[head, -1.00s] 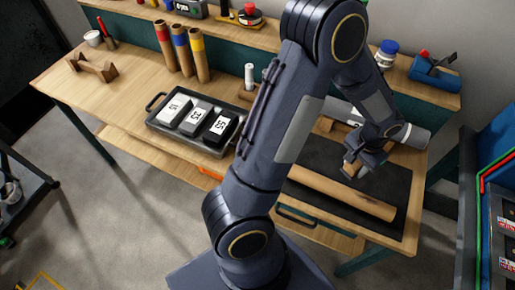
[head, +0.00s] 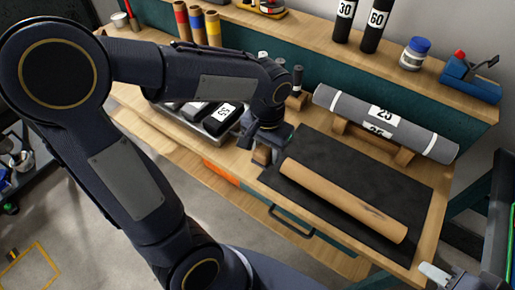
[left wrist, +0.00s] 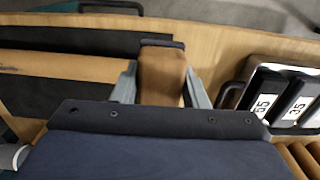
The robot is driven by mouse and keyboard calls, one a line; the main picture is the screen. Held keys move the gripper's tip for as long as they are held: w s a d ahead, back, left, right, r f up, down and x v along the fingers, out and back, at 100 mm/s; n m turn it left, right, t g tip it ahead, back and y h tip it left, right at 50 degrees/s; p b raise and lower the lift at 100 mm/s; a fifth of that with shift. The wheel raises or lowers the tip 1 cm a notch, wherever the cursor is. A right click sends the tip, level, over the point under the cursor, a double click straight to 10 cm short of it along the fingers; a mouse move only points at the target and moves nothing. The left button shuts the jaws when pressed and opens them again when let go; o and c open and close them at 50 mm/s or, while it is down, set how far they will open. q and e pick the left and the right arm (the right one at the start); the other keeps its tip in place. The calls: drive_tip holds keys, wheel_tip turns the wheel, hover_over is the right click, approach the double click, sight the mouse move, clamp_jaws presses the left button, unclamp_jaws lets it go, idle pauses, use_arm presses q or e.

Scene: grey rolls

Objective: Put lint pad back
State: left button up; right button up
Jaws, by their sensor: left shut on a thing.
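The lint pad, a brown block with a dark top edge (left wrist: 162,72), is between the two grey fingers of my left gripper (left wrist: 160,88) in the left wrist view. In the head view my left gripper (head: 266,146) points down with the pad (head: 261,156) at its tip, over the bench between the dark mat (head: 415,190) and the tray. Whether the pad touches the bench is unclear. A light grey tip at the bottom right of the head view (head: 434,273) may be my right gripper; its jaws cannot be made out.
A brown tube (head: 345,199) lies on the mat. A grey roll labelled 25 (head: 345,108) rests on wooden cradles behind it. A tray (head: 182,120) with labelled dark blocks stands left of my gripper. A small wooden stand with a dark upright piece (head: 297,98) is behind it.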

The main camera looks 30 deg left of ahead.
use_arm(q)
drive_tip(key=w+a+f, duration=0.2)
drive_tip(key=w, duration=0.1)
drive_tip(key=w+a+f+p, duration=0.1)
drive_tip(key=w+a+f, duration=0.1)
drive_tip(key=w+f, duration=0.1)
drive_tip(key=w+a+f, duration=0.3)
drive_tip(key=shift+w+a+p, duration=0.1)
drive_tip(key=shift+w+p, duration=0.05)
drive_tip(key=shift+p, duration=0.15)
drive_tip(key=shift+w+a+f, duration=0.35)
drive_tip(key=shift+w+f, duration=0.1)
drive_tip(key=shift+f, duration=0.25)
wheel_tip(320, 180, down, 3)
drive_tip(key=shift+f, duration=0.1)
drive_tip(key=shift+f, duration=0.15)
drive_tip(key=o, duration=0.9)
drive_tip(key=shift+o, duration=0.2)
